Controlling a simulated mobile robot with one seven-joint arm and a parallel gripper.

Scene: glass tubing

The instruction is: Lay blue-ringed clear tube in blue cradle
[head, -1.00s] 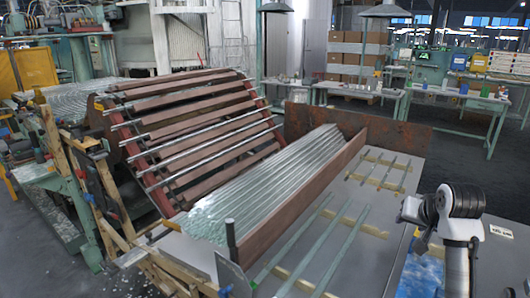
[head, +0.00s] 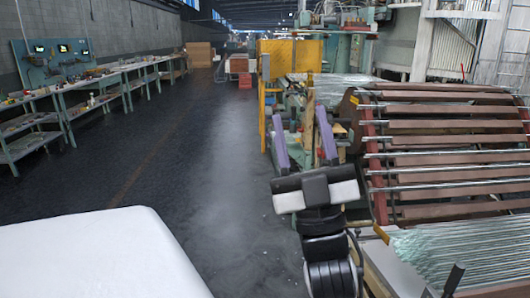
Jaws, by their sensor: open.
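My gripper (head: 303,140) is right of centre in the head view, with its two purple fingers pointing away and spread apart. It is open, and I see nothing between the fingers. It shows in front of the machinery left of the slatted conveyor. I cannot make out a blue-ringed clear tube or a blue cradle in this view. Many clear greenish glass tubes (head: 462,252) lie side by side at the lower right, cut off by the picture edge. No blue ring shows on them.
The slatted conveyor (head: 450,138) with metal rollers fills the right. A yellow panel (head: 288,60) and green machinery stand behind my gripper. Benches (head: 95,88) with small items line the left wall. The dark floor (head: 200,160) between is clear.

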